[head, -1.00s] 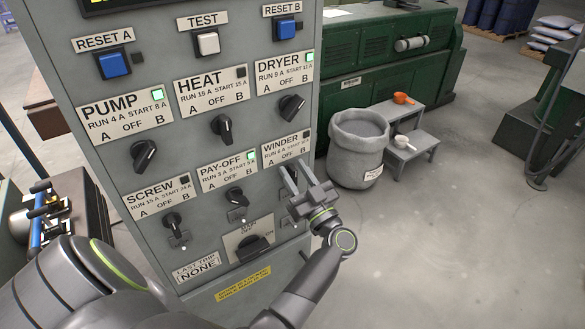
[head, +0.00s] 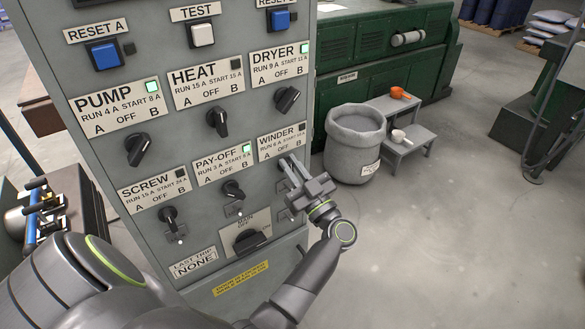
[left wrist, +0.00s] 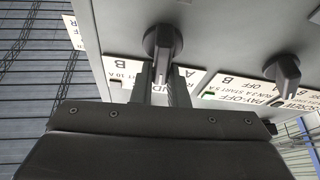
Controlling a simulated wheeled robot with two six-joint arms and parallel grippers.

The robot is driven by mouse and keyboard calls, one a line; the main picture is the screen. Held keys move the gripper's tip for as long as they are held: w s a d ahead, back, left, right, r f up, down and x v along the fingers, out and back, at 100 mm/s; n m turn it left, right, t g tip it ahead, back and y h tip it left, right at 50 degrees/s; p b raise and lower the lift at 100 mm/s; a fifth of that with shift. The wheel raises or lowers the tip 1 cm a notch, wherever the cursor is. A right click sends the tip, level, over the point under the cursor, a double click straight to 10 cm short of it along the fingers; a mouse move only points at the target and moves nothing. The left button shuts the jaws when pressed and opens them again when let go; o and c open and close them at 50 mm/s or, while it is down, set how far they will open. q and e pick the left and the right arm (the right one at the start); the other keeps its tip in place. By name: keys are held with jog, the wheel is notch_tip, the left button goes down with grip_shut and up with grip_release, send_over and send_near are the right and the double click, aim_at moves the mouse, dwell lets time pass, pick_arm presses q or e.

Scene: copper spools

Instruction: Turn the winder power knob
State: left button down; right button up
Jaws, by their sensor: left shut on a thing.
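The grey control panel (head: 150,225) carries several dark knobs with A, OFF and B labels. The WINDER plate (head: 279,142) is at its right edge, with its small lamp dark. My left gripper (head: 287,163) is at the winder knob, below that plate, and its fingers mostly hide the knob in the head view. In the left wrist view the winder knob (left wrist: 162,42) sits between the two fingers (left wrist: 162,75), which are shut on it. The knob's ridge lines up with the fingers. My right gripper is not in view.
The pay-off knob (head: 233,190) is just left of my gripper, and the dryer knob (head: 287,99) is above it. The main switch (head: 250,240) is below left. Open floor lies at right.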

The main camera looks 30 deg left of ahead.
pick_arm(q)
jog(key=shift+f+n+g+b, duration=0.15)
jog(key=shift+n+g+b, duration=0.35)
jog(key=shift+n, duration=0.6)
jog(key=n, duration=0.1)
jog(key=n+g+b, duration=0.1)
jog(key=n, duration=0.1)
jog(key=n+g+b, duration=0.1)
jog(key=shift+s+a+f+n, duration=0.1)
jog(key=shift+s+a+n, duration=0.05)
jog(key=shift+s+n, duration=0.2)
jog(key=shift+s+a+n+g+b, duration=0.15)
jog(key=shift+n+g+b, duration=0.95)
jog(key=shift+n, duration=0.85)
jog(key=c, duration=1.4)
grip_release()
jog(key=shift+c, duration=0.2)
jog(key=shift+f, duration=0.1)
